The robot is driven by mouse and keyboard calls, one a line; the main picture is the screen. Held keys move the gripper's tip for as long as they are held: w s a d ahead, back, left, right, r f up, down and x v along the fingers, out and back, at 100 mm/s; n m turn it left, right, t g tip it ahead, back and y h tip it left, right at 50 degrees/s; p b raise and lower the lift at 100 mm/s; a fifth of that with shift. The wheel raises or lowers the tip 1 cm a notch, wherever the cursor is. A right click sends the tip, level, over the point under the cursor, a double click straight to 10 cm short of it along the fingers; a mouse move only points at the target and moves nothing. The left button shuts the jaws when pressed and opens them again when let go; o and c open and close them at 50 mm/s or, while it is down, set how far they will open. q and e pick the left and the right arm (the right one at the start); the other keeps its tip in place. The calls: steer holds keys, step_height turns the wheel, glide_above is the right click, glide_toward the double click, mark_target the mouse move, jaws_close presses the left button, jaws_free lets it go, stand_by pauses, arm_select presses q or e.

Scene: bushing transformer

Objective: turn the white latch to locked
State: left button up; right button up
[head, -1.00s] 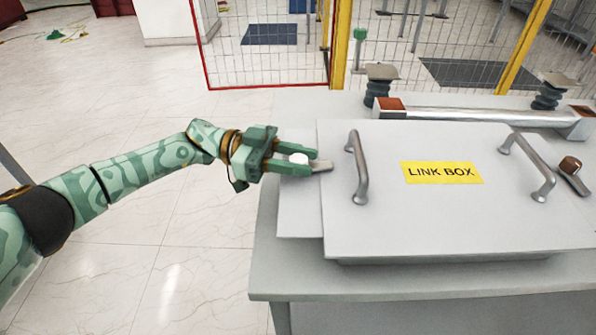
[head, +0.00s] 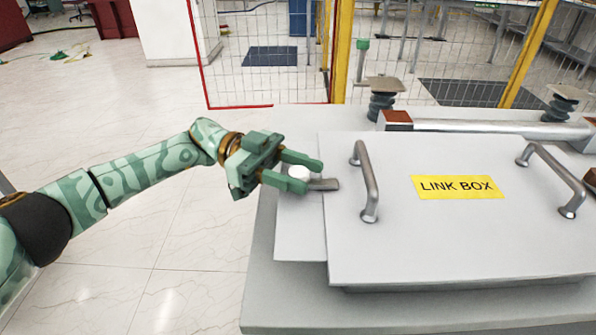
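The white latch (head: 298,171) is at the left edge of the link box (head: 400,240). Its round white knob shows between my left gripper's fingers, and its flat metal tab (head: 325,184) points right over the lid's edge. My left gripper (head: 310,176) is open, with one finger behind the knob and one in front of it. The near finger hides part of the latch, and I cannot tell whether either finger touches it. My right gripper is not in view.
Two metal handles, left (head: 369,182) and right (head: 556,178), stand up from the lid beside a yellow "LINK BOX" label (head: 457,188). Behind the box are a metal bar (head: 490,127) and dark ribbed insulators (head: 381,104). A wire fence stands farther back. Floor at left is open.

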arm_select(q)
steer(key=shift+o, duration=0.3)
steer(key=v, duration=0.2)
steer(key=b+v, duration=0.1)
steer(key=v, duration=0.3)
steer(key=shift+w+a+f+b, duration=0.25)
steer(key=shift+a+b, duration=0.05)
steer(key=shift+b, duration=0.05)
steer(key=b, duration=0.4)
glide_toward(290, 172)
steer(key=w+v, duration=0.1)
steer(key=v, duration=0.4)
steer(key=shift+s+f, duration=0.1)
steer(key=shift+f, duration=0.05)
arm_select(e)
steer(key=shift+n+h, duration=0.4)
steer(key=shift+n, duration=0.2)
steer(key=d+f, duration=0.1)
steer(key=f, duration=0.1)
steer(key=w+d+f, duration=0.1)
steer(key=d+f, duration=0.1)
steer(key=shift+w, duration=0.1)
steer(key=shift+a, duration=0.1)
